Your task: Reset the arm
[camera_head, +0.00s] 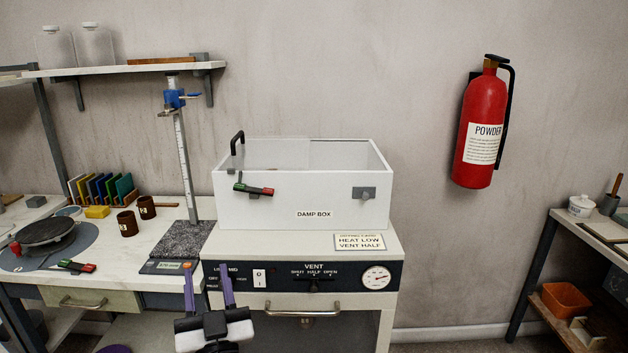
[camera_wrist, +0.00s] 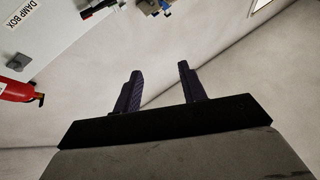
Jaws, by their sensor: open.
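My gripper (camera_head: 208,290) is at the lower middle of the head view, in front of the kiln-like cabinet (camera_head: 390,255). Its two purple fingers point up and stand apart with nothing between them. In the wrist view the fingers (camera_wrist: 160,88) are also apart, with only bare pale wall and floor-like surface beyond them. The rest of my arm is mostly below the head view's edge.
A white damp box (camera_head: 280,200) stands on the cabinet. A counter to the left holds a turntable (camera_head: 48,232), two brown cups (camera_head: 127,223) and a height gauge (camera_head: 183,150). A red extinguisher (camera_head: 482,125) hangs on the wall. Shelves stand at far right.

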